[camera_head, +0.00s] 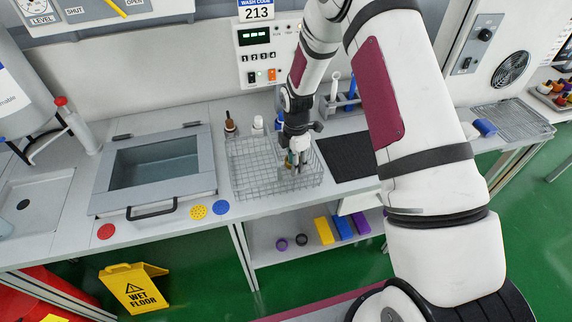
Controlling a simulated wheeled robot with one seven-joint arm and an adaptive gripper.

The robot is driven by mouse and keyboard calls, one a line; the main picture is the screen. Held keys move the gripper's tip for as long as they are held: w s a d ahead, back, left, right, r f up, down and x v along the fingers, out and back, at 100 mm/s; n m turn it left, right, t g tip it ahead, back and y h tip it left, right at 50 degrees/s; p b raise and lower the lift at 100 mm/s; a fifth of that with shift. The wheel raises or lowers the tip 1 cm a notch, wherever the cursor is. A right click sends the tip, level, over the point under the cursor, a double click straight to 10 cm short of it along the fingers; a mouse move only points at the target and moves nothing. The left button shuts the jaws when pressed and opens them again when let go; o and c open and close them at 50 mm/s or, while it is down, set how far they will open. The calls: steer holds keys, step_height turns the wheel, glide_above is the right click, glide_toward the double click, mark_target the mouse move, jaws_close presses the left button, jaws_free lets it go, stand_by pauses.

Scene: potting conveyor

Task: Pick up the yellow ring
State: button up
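I cannot make out a clear yellow ring. A round yellow disc with dark dots (198,212) lies flat on the counter's front edge, left of the wire basket (245,180). My gripper (296,164) points down into the right part of this basket, well to the right of the disc. Small greenish and yellowish bits show at its fingers, too small to name. Whether the fingers are open or shut on something cannot be told. The arm hides part of the basket's contents.
A lidded basin (150,165) stands left of the basket, and a dark ribbed mat (346,157) lies right of it. Bottles (230,122) and a rack (345,101) stand behind. Red (106,231) and blue (221,207) discs flank the yellow one. A lower shelf holds a purple ring (281,244).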

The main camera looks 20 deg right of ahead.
steer(key=shift+w+f, duration=0.1)
steer(key=shift+f, duration=0.1)
steer(key=shift+r, duration=0.1)
jaws_close()
